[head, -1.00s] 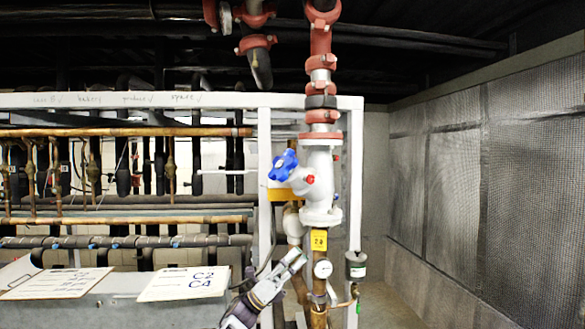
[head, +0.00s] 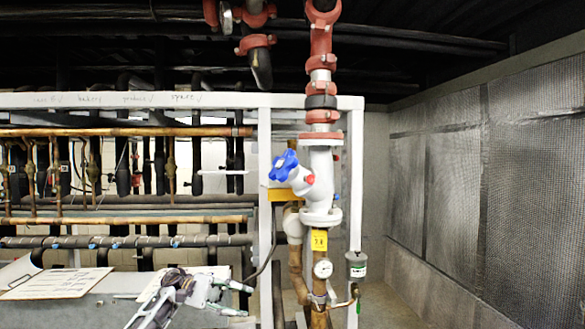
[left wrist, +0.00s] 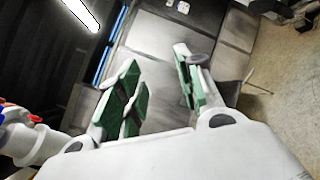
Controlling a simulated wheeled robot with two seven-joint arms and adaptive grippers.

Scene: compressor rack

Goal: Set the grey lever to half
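My left gripper (head: 246,300) is low in the head view, left of the copper pipe (head: 296,268). Its fingers point right and are spread apart. In the left wrist view the same gripper (left wrist: 157,72) shows green finger pads with a wide gap and nothing held between them. A small grey piece (head: 318,298) sits on the pipe under the round gauge (head: 323,269). It may be the grey lever, but its shape and angle are too small to tell. The gripper is apart from it. My right gripper is not in view.
A white valve body (head: 322,180) with a blue handwheel (head: 283,166) stands above the gauge. A white frame post (head: 265,200) rises beside the pipes. Open floor lies right of the rack.

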